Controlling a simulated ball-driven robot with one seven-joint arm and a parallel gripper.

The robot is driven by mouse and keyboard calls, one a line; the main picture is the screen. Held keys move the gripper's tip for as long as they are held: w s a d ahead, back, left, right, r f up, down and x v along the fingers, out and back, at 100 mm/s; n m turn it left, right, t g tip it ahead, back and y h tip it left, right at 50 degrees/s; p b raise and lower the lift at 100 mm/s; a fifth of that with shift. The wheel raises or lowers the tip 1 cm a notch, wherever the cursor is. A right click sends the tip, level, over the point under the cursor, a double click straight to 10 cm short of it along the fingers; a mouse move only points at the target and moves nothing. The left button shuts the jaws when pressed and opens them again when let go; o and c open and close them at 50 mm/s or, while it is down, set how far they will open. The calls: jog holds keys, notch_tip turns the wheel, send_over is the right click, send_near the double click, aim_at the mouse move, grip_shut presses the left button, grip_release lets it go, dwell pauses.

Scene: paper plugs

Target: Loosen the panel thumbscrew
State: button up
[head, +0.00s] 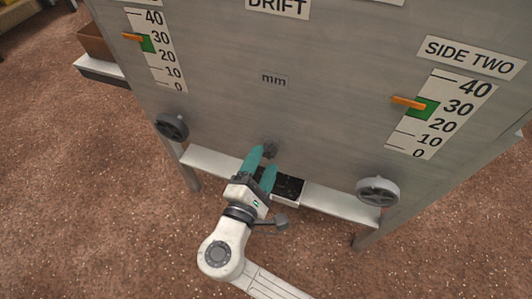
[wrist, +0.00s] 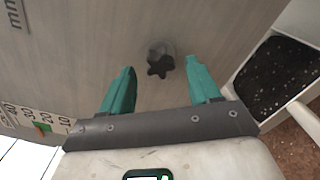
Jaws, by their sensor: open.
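The panel thumbscrew is a small dark star-shaped knob (head: 270,149) low in the middle of the grey panel (head: 225,85). In the wrist view the thumbscrew (wrist: 160,60) sits just beyond the fingertips, between their lines and nearer the right finger. My gripper (head: 262,162) has teal fingers, open and pointing at the panel; it also shows in the wrist view (wrist: 160,80). The left finger stands clear of the knob. The right fingertip is close to it; I cannot tell whether it touches. Nothing is held.
A dark handwheel (head: 172,127) is at the left and a grey handwheel (head: 377,191) at the right. A tray of dark bits (head: 300,199) sits on the ledge (head: 340,207) below the panel. Orange pointers (head: 408,102) mark the scales. A brown box (head: 97,43) is at far left.

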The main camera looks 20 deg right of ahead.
jog(key=shift+x, duration=1.05)
jog(key=c, duration=1)
jog(key=shift+r+p, duration=0.1)
jog(key=shift+p, duration=0.5)
